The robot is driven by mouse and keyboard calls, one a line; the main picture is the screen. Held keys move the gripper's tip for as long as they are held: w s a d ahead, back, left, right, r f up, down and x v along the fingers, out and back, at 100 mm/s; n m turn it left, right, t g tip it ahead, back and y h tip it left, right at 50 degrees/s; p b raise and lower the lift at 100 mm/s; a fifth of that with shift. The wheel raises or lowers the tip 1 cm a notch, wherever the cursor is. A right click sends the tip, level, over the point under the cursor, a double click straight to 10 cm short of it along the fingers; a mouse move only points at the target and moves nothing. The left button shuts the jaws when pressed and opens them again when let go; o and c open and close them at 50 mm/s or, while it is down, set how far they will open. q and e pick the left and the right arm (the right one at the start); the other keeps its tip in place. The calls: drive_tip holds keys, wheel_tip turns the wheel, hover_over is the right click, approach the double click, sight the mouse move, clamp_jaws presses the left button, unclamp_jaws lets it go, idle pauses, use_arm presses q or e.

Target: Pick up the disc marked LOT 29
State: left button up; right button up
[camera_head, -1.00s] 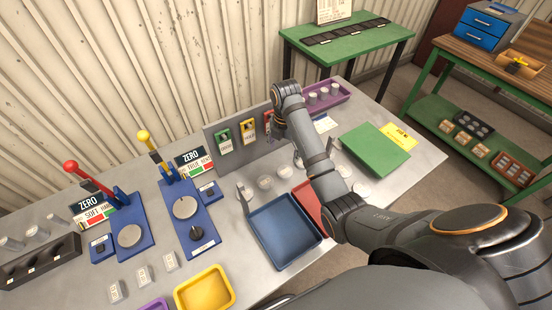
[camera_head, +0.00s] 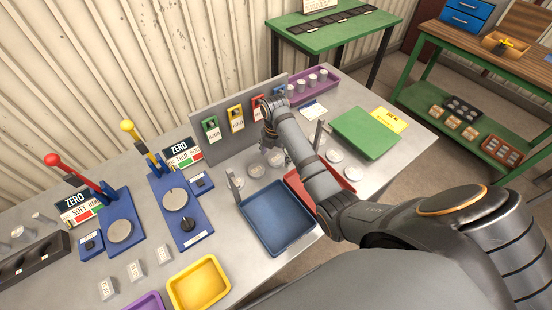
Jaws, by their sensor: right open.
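Several pale round discs lie on the grey bench behind the blue and red trays. One disc (camera_head: 257,170) and another disc (camera_head: 276,158) sit behind the blue tray (camera_head: 274,220). A further disc (camera_head: 335,155) and a disc (camera_head: 353,174) lie to the right of my forearm. No lot marking is readable, so I cannot tell which is LOT 29. My right gripper (camera_head: 270,147) is open and points down just above the two left discs, close to the disc behind; contact cannot be judged. My left gripper is not in view.
The red tray (camera_head: 338,203) is partly hidden under my right arm. A grey panel with coloured tags (camera_head: 236,113) stands behind the gripper. Two blue lever testers (camera_head: 180,205) stand left, a yellow tray (camera_head: 199,286) in front. A green mat (camera_head: 366,133) lies right.

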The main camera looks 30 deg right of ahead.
sight(278, 162)
drive_tip(key=shift+f, duration=0.3)
drive_tip(key=c, duration=1.6)
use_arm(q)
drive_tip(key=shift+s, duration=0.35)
use_arm(e)
drive_tip(key=shift+w+r, duration=0.1)
drive_tip(key=shift+r, duration=0.05)
drive_tip(key=shift+r, duration=0.3)
drive_tip(key=r, duration=0.1)
drive_tip(key=s+r, duration=0.1)
drive_tip(key=r, duration=0.2)
drive_tip(key=shift+s+d, duration=0.1)
drive_tip(key=shift+s, duration=0.15)
use_arm(q)
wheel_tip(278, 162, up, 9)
drive_tip(key=p, duration=0.8)
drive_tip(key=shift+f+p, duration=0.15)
drive_tip(key=shift+p, duration=0.2)
use_arm(e)
drive_tip(key=s+r, duration=0.2)
drive_tip(key=s, duration=0.2)
drive_tip(key=s+r, duration=0.3)
drive_tip(key=s, duration=0.1)
drive_tip(key=s+d+r, duration=0.1)
drive_tip(key=s+r, duration=0.2)
drive_tip(key=s, duration=0.1)
drive_tip(key=shift+s+r, duration=0.1)
drive_tip(key=shift+s, duration=0.2)
